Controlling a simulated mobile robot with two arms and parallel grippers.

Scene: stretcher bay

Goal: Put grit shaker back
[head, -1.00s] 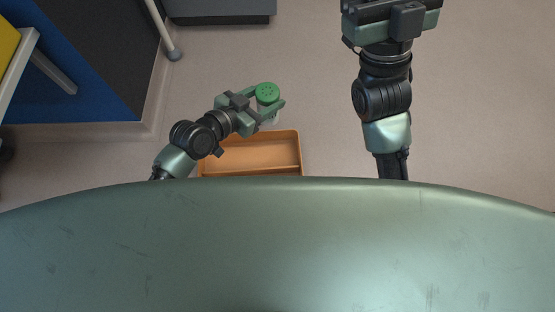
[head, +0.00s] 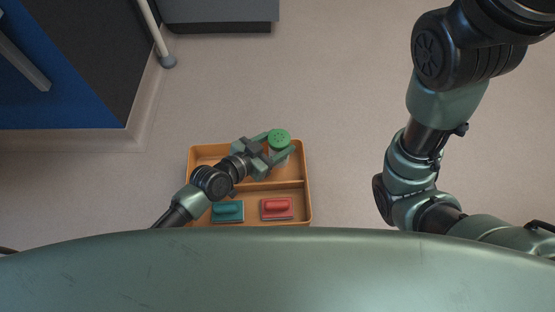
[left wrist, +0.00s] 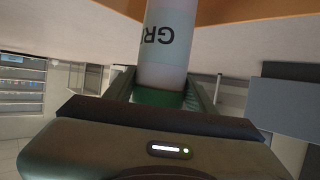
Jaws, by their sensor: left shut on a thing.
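The grit shaker has a green perforated lid (head: 280,136) in the head view. In the left wrist view its white body (left wrist: 166,45) shows dark letters, with the green lid end between the fingers. My left gripper (head: 280,144) is shut around the shaker near its lid. It holds the shaker upright over the right part of the far compartment of an orange tray (head: 308,195). I cannot tell whether the shaker's base touches the tray floor. My right arm shows at the right, but its gripper is out of view.
The tray's near compartment holds a teal brush-like block (head: 228,211) and a red one (head: 277,208). A divider separates it from the far compartment. A grey box (head: 220,12) stands at the top, and a blue and dark panel (head: 70,80) at the left. Floor right of the tray is clear.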

